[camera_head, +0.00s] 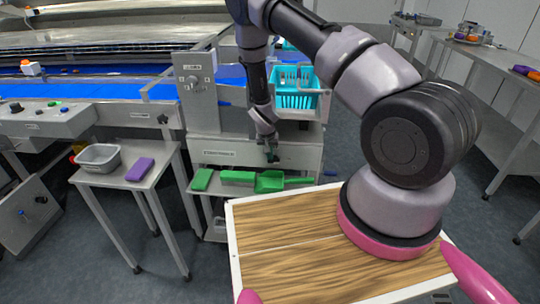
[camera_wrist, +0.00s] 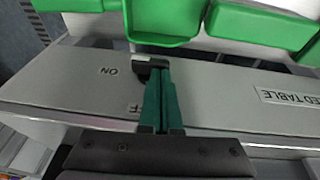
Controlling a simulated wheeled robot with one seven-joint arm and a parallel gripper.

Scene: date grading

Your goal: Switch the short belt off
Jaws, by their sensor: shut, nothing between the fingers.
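A pale front panel (camera_wrist: 60,90) fills the middle of the wrist view, upside down, with ON and partly hidden OFF lettering and a label ending in "ED TABLE". A dark switch (camera_wrist: 146,62) sits beside the ON lettering. My gripper (camera_wrist: 160,85) is shut, its green fingers lying over the panel with their tips at the switch. I cannot tell whether they touch it. The fingers hide part of the OFF lettering. In the head view my gripper (camera_head: 272,156) is in front of the same pale machine; the switch is hidden there.
Green items and a green dustpan (camera_head: 270,181) lie on the ledge below my gripper. A turquoise basket (camera_head: 292,100) stands behind my arm. A grey tub (camera_head: 98,157) and a purple block (camera_head: 140,169) are on the left table. A wooden top (camera_head: 290,260) is in front.

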